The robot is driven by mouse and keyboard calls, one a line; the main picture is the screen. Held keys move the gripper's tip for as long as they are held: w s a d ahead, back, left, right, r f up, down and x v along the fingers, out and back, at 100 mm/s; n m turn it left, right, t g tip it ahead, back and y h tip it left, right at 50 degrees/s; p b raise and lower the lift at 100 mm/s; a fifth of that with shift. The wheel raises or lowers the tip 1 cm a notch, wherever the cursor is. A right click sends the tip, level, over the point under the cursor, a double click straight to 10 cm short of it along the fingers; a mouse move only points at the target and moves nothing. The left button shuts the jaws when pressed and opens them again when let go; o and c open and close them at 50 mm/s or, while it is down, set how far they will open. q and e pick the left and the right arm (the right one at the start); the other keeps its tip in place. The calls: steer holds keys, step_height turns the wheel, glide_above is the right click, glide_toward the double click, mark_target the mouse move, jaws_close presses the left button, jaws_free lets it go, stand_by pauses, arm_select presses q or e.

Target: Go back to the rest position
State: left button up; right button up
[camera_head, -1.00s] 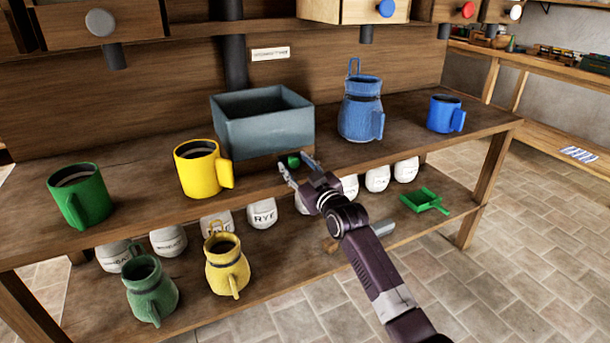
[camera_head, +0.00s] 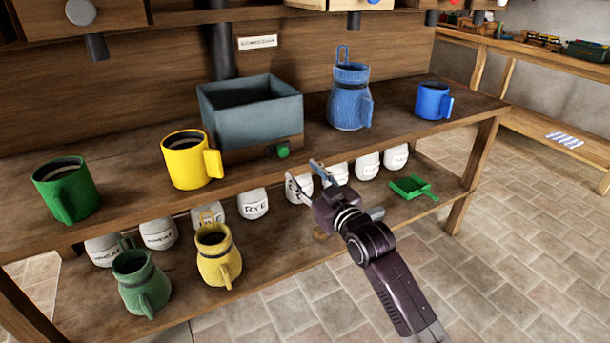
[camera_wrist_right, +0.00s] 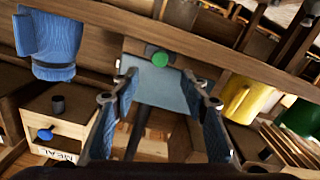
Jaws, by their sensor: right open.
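My right gripper (camera_head: 307,179) is open and empty. In the head view it hangs in front of the upper shelf's front edge, below and to the right of a green button (camera_head: 283,150). The button sits on a wooden base under the grey-blue bin (camera_head: 250,115). In the right wrist view the two fingers of my right gripper (camera_wrist_right: 160,105) stand wide apart with nothing between them. The green button (camera_wrist_right: 160,59) shows beyond them, apart from the fingertips. My left gripper is not in view.
The upper shelf holds a green mug (camera_head: 67,190), a yellow mug (camera_head: 190,160), a blue jug (camera_head: 350,97) and a blue mug (camera_head: 433,101). The lower shelf holds a green jug (camera_head: 141,283), a yellow jug (camera_head: 218,256), several white sacks and a green dustpan (camera_head: 412,187).

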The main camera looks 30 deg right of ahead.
stand_by(0.3)
